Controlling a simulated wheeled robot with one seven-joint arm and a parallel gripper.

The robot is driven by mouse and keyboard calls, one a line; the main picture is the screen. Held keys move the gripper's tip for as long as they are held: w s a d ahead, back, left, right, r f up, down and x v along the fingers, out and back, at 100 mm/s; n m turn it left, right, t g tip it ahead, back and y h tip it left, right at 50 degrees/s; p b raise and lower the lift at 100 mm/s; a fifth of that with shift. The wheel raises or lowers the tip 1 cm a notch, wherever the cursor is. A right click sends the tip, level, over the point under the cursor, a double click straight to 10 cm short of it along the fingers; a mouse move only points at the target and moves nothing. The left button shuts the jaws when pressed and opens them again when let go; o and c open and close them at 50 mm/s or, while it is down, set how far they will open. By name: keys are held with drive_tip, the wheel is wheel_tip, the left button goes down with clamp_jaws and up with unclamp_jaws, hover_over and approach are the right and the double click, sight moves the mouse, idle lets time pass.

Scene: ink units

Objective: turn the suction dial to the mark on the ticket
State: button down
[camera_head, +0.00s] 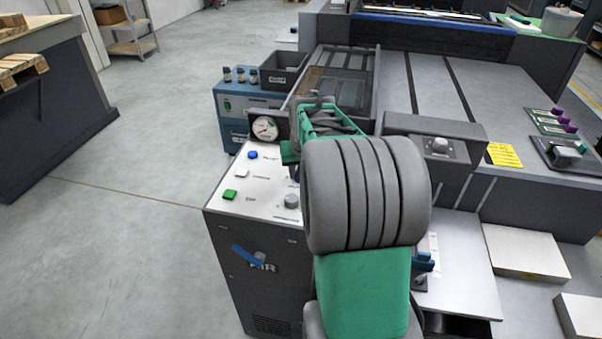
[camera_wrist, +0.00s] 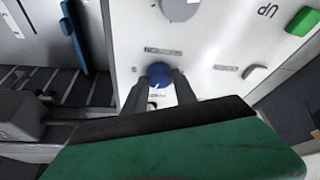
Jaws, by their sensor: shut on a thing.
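My gripper (camera_wrist: 160,82) is shut on a round blue knob (camera_wrist: 160,71) on the white control panel (camera_wrist: 212,35), with one dark finger on each side of it. The small labels by the knob are too blurred to read. In the head view my arm hides the gripper and this knob. A yellow ticket (camera_head: 503,155) with dark print lies on the machine at the right; its text is too small to read. I cannot make out the knob's pointer or scale.
A grey knob (camera_head: 291,201) sits nearer the panel's front. Blue (camera_head: 252,155), white (camera_head: 242,174) and green (camera_head: 229,194) buttons line its left side. A round gauge (camera_head: 265,128) stands behind. A blue lever-like part (camera_wrist: 73,37) is left of the panel. Open floor lies left.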

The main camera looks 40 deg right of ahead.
drive_tip(key=shift+a+m+g+h, duration=0.1)
drive_tip(key=shift+m+g+h, duration=0.5)
drive_tip(key=shift+m, duration=1.5)
drive_tip(key=c, duration=1)
unclamp_jaws()
drive_tip(key=v, duration=0.7)
drive_tip(key=shift+a+r, duration=0.15)
drive_tip(key=shift+r, duration=0.2)
drive_tip(key=shift+s, duration=0.1)
